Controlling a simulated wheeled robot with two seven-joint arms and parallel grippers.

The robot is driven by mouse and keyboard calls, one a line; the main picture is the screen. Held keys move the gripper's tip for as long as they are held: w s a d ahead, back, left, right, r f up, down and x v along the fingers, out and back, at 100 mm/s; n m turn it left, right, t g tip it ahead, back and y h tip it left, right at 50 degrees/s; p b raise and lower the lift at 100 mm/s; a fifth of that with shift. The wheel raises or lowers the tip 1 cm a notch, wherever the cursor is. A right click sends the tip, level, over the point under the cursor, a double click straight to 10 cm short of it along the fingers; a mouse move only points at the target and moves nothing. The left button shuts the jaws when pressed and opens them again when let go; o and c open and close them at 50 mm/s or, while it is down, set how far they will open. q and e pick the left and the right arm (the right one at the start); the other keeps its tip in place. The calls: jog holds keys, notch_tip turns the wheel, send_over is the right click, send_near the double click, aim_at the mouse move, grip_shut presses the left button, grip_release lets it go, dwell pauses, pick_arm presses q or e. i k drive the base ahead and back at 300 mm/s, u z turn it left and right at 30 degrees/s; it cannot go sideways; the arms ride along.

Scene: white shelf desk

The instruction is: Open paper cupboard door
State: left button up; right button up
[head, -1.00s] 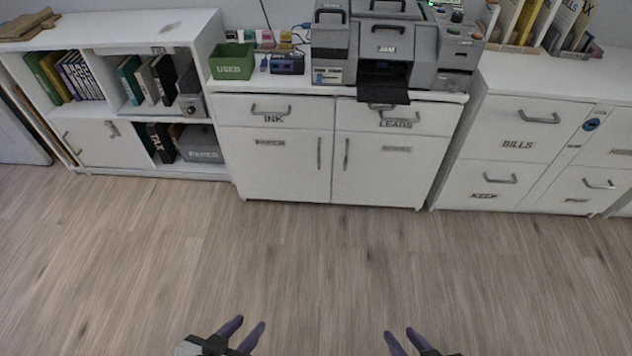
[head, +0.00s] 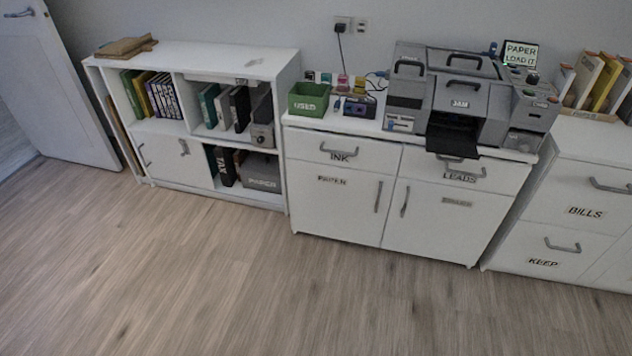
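The paper cupboard door (head: 332,206) is the left lower door of the middle white cabinet in the head view, under the INK drawer. It carries a PAPER label (head: 332,181) and a grey vertical handle (head: 378,196) near its right edge. The door is shut. The neighbouring right door (head: 440,222) is also shut, with its own handle (head: 404,202) on its left side. Neither of my grippers shows in the current view.
A printer (head: 465,97) and a green USED bin (head: 308,98) stand on the cabinet top. An open shelf unit (head: 285,80) stands left, a BILLS drawer cabinet (head: 572,210) right. The wooden floor (head: 240,290) in front is clear.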

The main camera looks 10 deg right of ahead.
aim_at(352, 204)
jog(key=u, duration=0.3)
jog(key=i, duration=1.5)
jog(key=z, duration=0.6)
